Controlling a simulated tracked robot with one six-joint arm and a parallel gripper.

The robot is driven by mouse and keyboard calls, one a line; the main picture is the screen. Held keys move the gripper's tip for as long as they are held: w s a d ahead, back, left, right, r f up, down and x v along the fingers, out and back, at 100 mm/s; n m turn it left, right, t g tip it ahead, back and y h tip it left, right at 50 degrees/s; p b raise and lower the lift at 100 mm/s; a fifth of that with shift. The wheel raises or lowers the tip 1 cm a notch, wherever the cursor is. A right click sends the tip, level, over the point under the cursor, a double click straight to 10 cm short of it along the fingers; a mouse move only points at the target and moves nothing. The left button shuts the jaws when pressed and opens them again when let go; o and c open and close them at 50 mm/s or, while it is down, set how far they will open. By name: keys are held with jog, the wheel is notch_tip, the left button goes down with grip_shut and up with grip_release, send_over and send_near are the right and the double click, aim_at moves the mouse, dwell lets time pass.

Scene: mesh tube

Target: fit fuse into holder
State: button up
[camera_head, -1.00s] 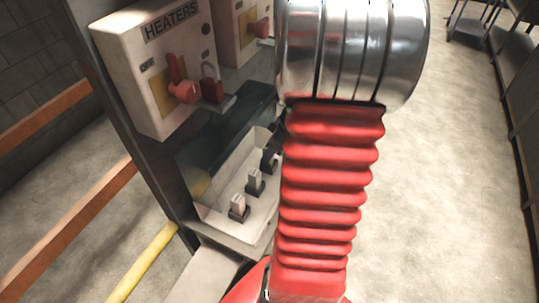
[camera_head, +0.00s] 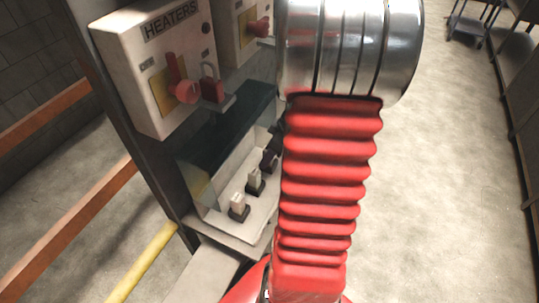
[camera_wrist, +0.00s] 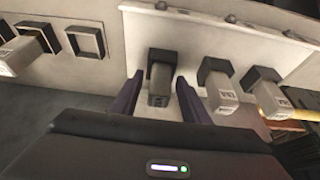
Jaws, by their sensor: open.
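In the wrist view my gripper (camera_wrist: 158,98) is open. Its two purple fingers stand on either side of a grey fuse (camera_wrist: 160,80) with a black holder (camera_wrist: 161,55) at its far end. Contact with the fuse cannot be told. Two more grey fuses, one in the middle (camera_wrist: 219,92) and one farther right (camera_wrist: 269,97), sit in black holders to the right. A square black frame (camera_wrist: 86,41), seemingly empty, is on the left panel. Beside it is another light fuse (camera_wrist: 14,56). In the head view, my arm hides the gripper; light fuses (camera_head: 238,203) stand in the open box.
The HEATERS switch box (camera_head: 150,62) with a red handle and red padlock (camera_head: 211,88) is above the open fuse box (camera_head: 213,222). A yellow rail (camera_head: 142,264) and orange rails (camera_head: 70,232) are at left. Open floor is at right, with a trolley (camera_head: 466,28) behind.

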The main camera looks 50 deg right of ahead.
jog(key=shift+r, duration=0.1)
jog(key=v, duration=1.2)
jog(key=shift+s, duration=0.15)
dwell(0.6)
